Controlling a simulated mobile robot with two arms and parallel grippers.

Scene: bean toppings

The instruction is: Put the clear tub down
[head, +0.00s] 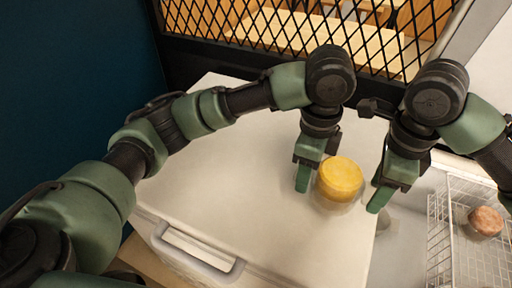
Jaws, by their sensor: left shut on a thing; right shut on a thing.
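The clear tub (341,206) shows as a see-through body below a round yellow top (341,177). I cannot tell whether the yellow is a lid or the contents. The tub is upright, over the right part of a large white lidded box (240,165). Whether its base touches the box top is hard to tell. My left gripper (308,176) is shut on the tub's left side. My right gripper (383,190) is shut on its right side. The fingers' contact points are partly hidden.
A white wire basket (440,232) holding a round brownish-pink thing (486,221) stands at the right. The box has a grey handle (196,258) at its front. A black mesh panel (290,28) is behind. The box top left of the tub is clear.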

